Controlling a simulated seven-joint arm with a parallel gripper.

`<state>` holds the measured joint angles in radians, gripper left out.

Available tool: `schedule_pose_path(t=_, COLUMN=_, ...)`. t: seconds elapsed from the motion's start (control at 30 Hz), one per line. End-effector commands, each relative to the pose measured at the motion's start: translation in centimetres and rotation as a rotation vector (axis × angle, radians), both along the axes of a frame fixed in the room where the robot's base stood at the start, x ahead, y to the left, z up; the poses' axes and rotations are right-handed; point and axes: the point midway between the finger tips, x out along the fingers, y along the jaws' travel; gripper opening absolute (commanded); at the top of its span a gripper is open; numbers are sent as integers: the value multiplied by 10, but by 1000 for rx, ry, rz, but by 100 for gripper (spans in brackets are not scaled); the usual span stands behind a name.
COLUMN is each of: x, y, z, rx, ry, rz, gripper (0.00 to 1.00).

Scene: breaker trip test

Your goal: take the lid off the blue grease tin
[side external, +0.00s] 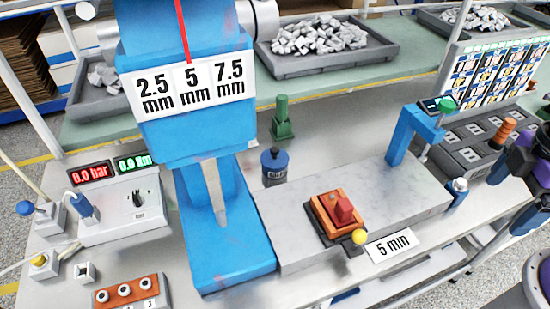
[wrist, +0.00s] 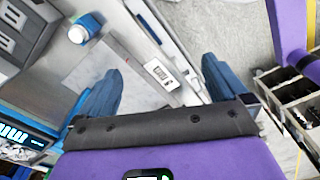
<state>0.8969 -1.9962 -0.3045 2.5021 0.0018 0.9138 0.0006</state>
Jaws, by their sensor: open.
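Two blue containers show, and I cannot tell for sure which is the grease tin. A dark blue labelled pot (side external: 274,167) with a black knobbed top stands upright behind the grey stone slab. A small blue tin (side external: 457,187) with a pale, silvery top stands near the slab's right end. A small blue container, apparently this tin, also shows in the wrist view (wrist: 88,24). Both look closed. My gripper (side external: 512,190) is at the right edge of the side view, apart from both. In the wrist view my gripper (wrist: 160,88) is open, with nothing between its fingers.
The stone slab (side external: 410,185) carries an orange-and-red switch block (side external: 337,215). A "5 mm" card (side external: 390,245) lies in front. A blue post (side external: 405,135) and a grey compartment tray (side external: 475,145) stand at the right. A tall blue press (side external: 225,235) stands left of the slab.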

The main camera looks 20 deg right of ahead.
Motion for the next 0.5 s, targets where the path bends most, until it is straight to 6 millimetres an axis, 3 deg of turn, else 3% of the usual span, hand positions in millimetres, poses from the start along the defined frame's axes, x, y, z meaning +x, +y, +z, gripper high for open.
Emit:
schedule_pose_path(t=0.17, x=13, y=13, z=5, rx=0, ry=2, rz=-78, gripper=100)
schedule_pose_path(t=0.5, x=103, y=97, z=34, rx=0, ry=15, rz=-635, gripper=100)
